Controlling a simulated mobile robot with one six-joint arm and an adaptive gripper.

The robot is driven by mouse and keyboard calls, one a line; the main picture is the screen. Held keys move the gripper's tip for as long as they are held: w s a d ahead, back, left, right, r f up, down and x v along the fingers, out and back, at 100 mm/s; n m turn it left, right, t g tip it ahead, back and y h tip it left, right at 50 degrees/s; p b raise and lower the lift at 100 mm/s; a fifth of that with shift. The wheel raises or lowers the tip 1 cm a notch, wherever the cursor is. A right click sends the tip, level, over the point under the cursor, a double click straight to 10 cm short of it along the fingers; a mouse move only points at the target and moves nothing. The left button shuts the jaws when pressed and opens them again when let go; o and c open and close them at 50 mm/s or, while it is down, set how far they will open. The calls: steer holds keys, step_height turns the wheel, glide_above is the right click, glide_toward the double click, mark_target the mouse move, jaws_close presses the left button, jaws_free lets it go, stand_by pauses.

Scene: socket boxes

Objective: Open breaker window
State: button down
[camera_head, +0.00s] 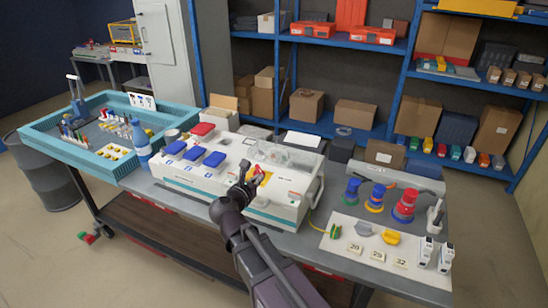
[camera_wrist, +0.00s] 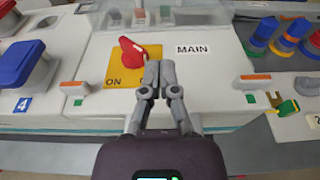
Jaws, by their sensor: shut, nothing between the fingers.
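The white socket box (camera_head: 185,181) stands on the grey table. On its top, at the back right, is a clear cover, which looks like the breaker window (camera_head: 287,155); it appears lowered, but its exact state is hard to tell. In the wrist view, part of a clear panel shows along the top edge. A red rotary switch (camera_wrist: 139,50) sits on a yellow ON plate (camera_wrist: 118,71) beside a MAIN label (camera_wrist: 192,49). My gripper (camera_wrist: 152,74) is shut and empty over the yellow plate, just right of the red switch, hiding part of the plate's lettering. It also shows in the head view (camera_head: 247,184).
Blue-lidded sockets (camera_head: 194,154) and a red-lidded one (camera_head: 202,129) lie on the box's left. Orange-topped latches (camera_wrist: 75,88) line its front edge. Right of the box, a white board (camera_head: 340,256) holds plugs and connectors. A teal tray (camera_head: 45,144) stands left.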

steer(key=shift+w, duration=0.1)
steer(key=b, duration=0.2)
glide_toward(277, 161)
steer(key=x, duration=0.5)
steer(key=shift+w+d+r+p, duration=0.35)
steer(key=shift+w+r+p, duration=0.35)
steer(key=shift+r+p, duration=0.15)
steer(key=shift+w+d+r+p, duration=0.3)
steer(key=shift+w+r, duration=0.1)
steer(key=shift+w, duration=0.25)
steer(key=shift+a+r, duration=0.15)
